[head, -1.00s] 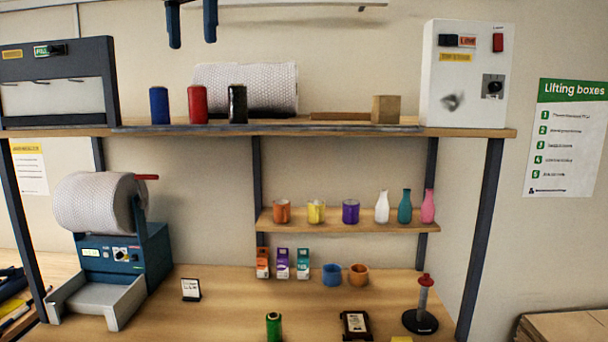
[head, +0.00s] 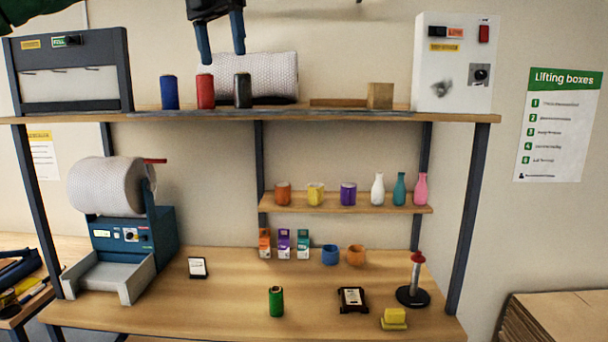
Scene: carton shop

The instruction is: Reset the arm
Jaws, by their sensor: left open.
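My left gripper (head: 222,58) hangs at the top of the head view with its two dark fingers pointing down. It is open and empty, with a clear gap between the fingertips. The fingers show in front of the wall and the bubble-wrap roll (head: 268,78) on the upper shelf, above the red spool (head: 205,91) and the black spool (head: 243,90). My right gripper does not show.
The upper shelf (head: 330,118) also bears a blue spool (head: 169,92), a cardboard block (head: 380,96) and a white control box (head: 456,62). Cups and vases stand on the small shelf (head: 345,209). The bench (head: 230,300) has a roll dispenser (head: 122,236) and free room mid-front.

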